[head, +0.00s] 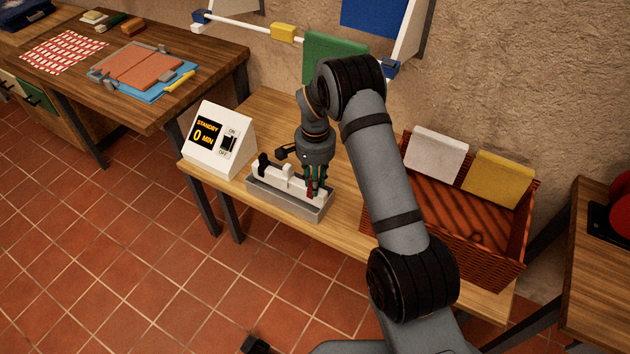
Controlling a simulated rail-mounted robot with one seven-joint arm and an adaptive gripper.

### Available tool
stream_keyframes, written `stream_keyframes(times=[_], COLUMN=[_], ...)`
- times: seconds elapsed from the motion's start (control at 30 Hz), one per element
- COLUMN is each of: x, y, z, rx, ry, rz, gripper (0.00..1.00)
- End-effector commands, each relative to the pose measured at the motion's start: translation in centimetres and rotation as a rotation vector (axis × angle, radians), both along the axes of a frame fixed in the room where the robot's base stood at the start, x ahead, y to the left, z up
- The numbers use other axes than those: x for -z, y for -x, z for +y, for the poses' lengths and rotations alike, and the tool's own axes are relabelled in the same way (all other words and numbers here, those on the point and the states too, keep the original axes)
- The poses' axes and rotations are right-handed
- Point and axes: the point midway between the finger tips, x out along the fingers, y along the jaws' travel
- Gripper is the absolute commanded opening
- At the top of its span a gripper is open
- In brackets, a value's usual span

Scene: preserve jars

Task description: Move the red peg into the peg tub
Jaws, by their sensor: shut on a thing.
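The red peg (309,190) shows as a narrow red strip at the fingers of my gripper (316,187). My gripper points down and is shut on the red peg, over the right end of a grey open-topped tub (284,204). The tub stands near the front edge of the middle table. White pieces (272,172) and a black piece (263,162) show in the tub, left of my gripper. The fingers partly hide the peg, and I cannot tell whether its lower end touches the tub.
A white control box (217,146) reading STANDBY 0 MIN stands left of the tub. A wicker basket (450,235) with a white cloth (436,153) and a yellow cloth (498,178) over its back rim stands right. A rail with a green cloth (335,57) is behind.

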Motion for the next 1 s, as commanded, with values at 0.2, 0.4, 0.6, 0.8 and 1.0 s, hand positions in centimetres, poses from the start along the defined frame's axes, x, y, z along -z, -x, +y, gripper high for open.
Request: stream_keyframes(times=[0.2, 0.4, 0.6, 0.8, 1.0], x=[0.45, 0.44, 0.43, 0.43, 0.13], y=[0.02, 0.01, 0.01, 0.01, -0.03], z=[0.01, 0.01, 0.01, 0.01, 0.01], rx=[0.0, 0.0, 0.0, 0.0, 0.0], ry=[0.0, 0.0, 0.0, 0.0, 0.0], rz=[0.0, 0.0, 0.0, 0.0, -0.001], gripper=[0.04, 0.29, 0.41, 0.45, 0.45])
